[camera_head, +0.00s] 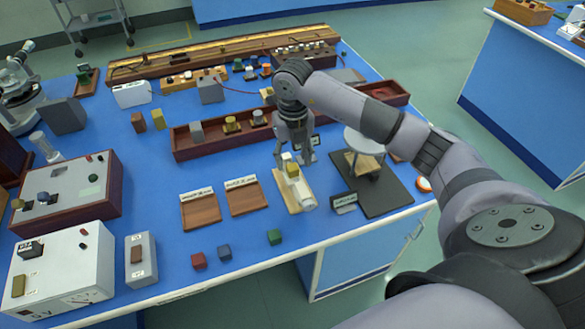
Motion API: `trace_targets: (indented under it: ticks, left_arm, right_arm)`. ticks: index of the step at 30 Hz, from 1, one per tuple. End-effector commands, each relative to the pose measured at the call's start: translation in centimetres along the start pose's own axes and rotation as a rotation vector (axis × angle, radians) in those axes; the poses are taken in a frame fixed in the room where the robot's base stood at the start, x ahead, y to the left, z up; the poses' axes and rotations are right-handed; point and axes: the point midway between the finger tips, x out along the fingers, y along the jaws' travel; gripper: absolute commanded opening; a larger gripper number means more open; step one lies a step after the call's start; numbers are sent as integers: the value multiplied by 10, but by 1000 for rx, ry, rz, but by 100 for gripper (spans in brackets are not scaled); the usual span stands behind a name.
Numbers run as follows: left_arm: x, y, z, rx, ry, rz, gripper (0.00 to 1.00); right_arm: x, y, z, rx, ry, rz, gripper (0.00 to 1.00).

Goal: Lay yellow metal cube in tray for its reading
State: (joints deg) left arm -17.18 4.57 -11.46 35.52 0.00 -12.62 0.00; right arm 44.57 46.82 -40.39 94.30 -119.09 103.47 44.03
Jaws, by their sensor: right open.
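A small yellow cube (292,170) sits on a light wooden stand with a white cylinder (308,203), near the middle of the blue bench. My right gripper (296,160) points down just over it, its fingers open on either side of the cube. I cannot tell whether they touch it. Two shallow brown trays with white labels at their back edges, a left one (202,214) and a right one (245,202), lie left of the stand and look empty. My left gripper is out of view.
Red (198,261), blue (224,253) and green (274,237) cubes lie near the front edge. A long wooden trough (186,152) runs behind the trays. A dark plate (383,195) with a round-topped stand is to the right. Meter boxes (60,275) fill the left side.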

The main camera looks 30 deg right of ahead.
Motion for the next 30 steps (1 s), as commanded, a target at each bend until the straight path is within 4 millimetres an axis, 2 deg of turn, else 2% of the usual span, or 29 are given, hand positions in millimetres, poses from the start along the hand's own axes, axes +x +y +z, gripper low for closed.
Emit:
trace_targets:
  ticks: [5,9,18,30]
  left_arm:
    - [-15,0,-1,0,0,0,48]
    - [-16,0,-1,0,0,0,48]
    - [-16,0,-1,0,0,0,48]
    - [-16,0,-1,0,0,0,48]
  right_arm:
    - [25,-5,1,2,8,0,48]
    - [42,-5,1,0,5,0,48]
    - [48,-5,2,-1,2,0,47]
    - [47,-5,2,-1,2,0,20]
